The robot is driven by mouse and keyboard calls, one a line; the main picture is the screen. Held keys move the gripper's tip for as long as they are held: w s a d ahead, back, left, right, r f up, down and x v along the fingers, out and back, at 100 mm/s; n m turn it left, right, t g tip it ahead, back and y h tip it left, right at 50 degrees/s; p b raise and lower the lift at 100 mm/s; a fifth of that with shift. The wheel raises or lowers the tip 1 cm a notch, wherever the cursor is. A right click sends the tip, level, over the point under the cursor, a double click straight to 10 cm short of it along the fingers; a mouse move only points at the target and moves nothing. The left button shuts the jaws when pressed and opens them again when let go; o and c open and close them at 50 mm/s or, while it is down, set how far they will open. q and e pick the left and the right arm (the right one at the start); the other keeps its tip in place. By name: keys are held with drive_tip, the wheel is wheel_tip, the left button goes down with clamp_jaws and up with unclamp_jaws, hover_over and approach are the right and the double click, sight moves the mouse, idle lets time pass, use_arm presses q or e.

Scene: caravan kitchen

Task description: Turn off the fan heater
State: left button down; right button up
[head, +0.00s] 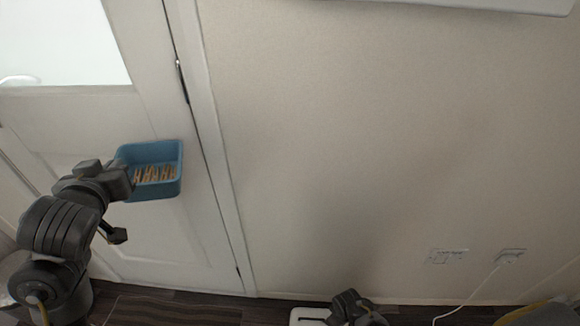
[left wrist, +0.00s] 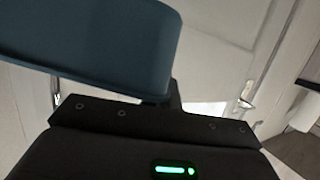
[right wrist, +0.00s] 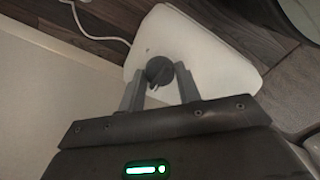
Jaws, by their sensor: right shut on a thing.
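The white fan heater (right wrist: 195,50) stands on the floor by the wall. In the head view only a small part of it (head: 303,313) shows at the bottom edge. Its round dark knob (right wrist: 158,70) is on the white face. My right gripper (right wrist: 160,84) has its fingers on both sides of the knob and is shut on it; it also shows in the head view (head: 348,300). My left gripper (head: 125,180) is at the blue bin (head: 172,188) and is shut on it, holding it up in front of the door. The bin also fills the upper left wrist view (left wrist: 80,45), hiding most of the fingers.
Several thin tan pieces (head: 153,174) lie in the bin. A white door (head: 165,240) is at the left. A white cable (head: 470,295) runs from a wall socket (head: 511,256) down to the floor. The wall between door and sockets is bare.

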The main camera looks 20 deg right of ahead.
use_arm(q)
drive_tip(key=shift+r, duration=0.1)
use_arm(e)
drive_tip(key=shift+w+n, duration=0.1)
drive_tip(key=shift+n, duration=0.3)
drive_tip(key=o, duration=1)
drive_tip(key=shift+r, duration=0.1)
use_arm(q)
wheel_tip(320, 180, up, 6)
drive_tip(key=p, duration=0.6)
use_arm(e)
wheel_tip(320, 180, up, 12)
